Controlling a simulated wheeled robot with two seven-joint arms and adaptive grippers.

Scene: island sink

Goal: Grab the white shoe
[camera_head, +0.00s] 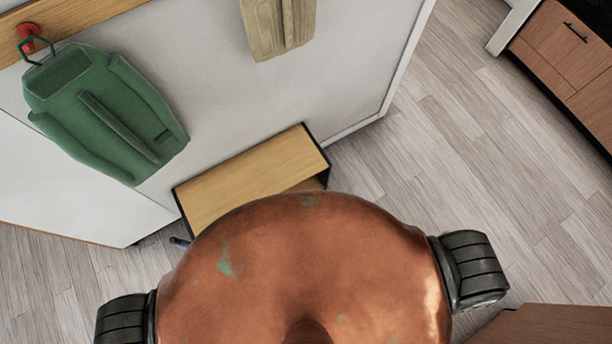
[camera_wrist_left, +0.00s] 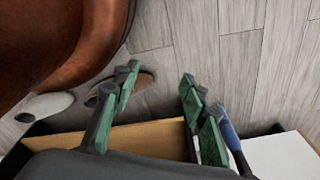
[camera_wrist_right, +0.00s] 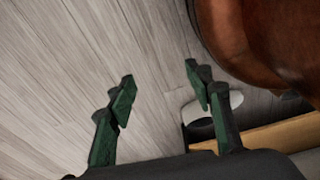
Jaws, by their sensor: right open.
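A white shoe (camera_wrist_left: 45,106) lies on the floor at the left of the left wrist view, beside a low wooden bench. A pale rounded thing in the right wrist view (camera_wrist_right: 236,99), partly hidden by a finger, may be the same shoe. My left gripper (camera_wrist_left: 158,84) is open and empty above the floor, right of the white shoe. A brown shoe-like thing (camera_wrist_left: 143,82) shows behind its left finger. My right gripper (camera_wrist_right: 159,78) is open and empty over the floor, left of the pale thing. Neither gripper shows in the head view.
The wooden-topped bench (camera_head: 245,185) stands against a white wall. A green backpack (camera_head: 105,115) hangs from a red hook (camera_head: 30,38), with a beige item (camera_head: 278,25) beside it. A blue object (camera_wrist_left: 231,132) is near the left gripper. Wood floor is clear at right, before cabinets (camera_head: 565,50).

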